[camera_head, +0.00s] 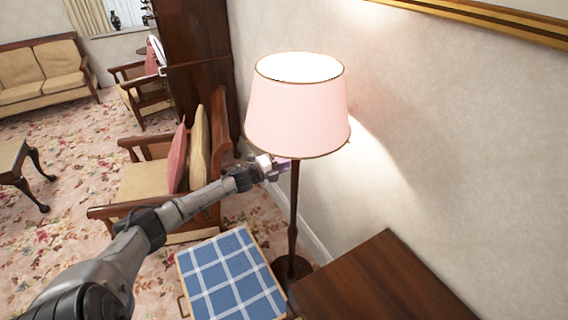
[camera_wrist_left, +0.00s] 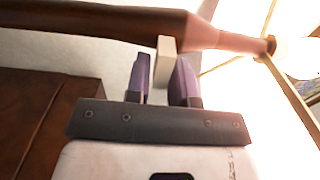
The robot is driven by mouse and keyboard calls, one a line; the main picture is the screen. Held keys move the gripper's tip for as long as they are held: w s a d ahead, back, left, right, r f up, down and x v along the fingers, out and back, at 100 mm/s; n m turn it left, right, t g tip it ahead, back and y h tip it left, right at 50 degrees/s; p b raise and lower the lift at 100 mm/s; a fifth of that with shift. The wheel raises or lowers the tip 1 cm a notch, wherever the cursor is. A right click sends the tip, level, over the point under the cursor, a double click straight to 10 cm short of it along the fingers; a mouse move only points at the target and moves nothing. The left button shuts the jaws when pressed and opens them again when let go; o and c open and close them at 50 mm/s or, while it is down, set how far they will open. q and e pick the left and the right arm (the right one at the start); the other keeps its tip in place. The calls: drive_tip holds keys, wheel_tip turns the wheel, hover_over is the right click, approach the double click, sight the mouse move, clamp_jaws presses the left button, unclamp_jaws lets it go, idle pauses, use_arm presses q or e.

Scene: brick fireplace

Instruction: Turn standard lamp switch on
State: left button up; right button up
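The standard lamp has a pink shade (camera_head: 297,108), a dark wooden pole (camera_head: 293,215) and a round base on the floor. It is lit: the shade glows and bright light falls on the wall. My left gripper (camera_head: 281,163) is just below the shade, close to the pole. In the left wrist view the pole (camera_wrist_left: 100,20) runs across the top, with a small cream block, apparently the switch (camera_wrist_left: 166,46), on it. The purple fingers of my left gripper (camera_wrist_left: 162,62) are apart, with the block at their tips, nearer the right finger. Contact is unclear. My right gripper is not in view.
A blue checked, cloth-topped box (camera_head: 230,275) stands left of the lamp base. A dark wooden table (camera_head: 385,285) is at the right front. A cushioned armchair (camera_head: 150,180) is behind my left arm. The wall (camera_head: 450,140) is close on the right.

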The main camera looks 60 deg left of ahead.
use_arm(q)
drive_tip(key=shift+o, duration=1.3)
drive_tip(key=s+p, duration=0.2)
drive_tip(key=s, duration=1.1)
drive_tip(key=shift+s+a, duration=0.4)
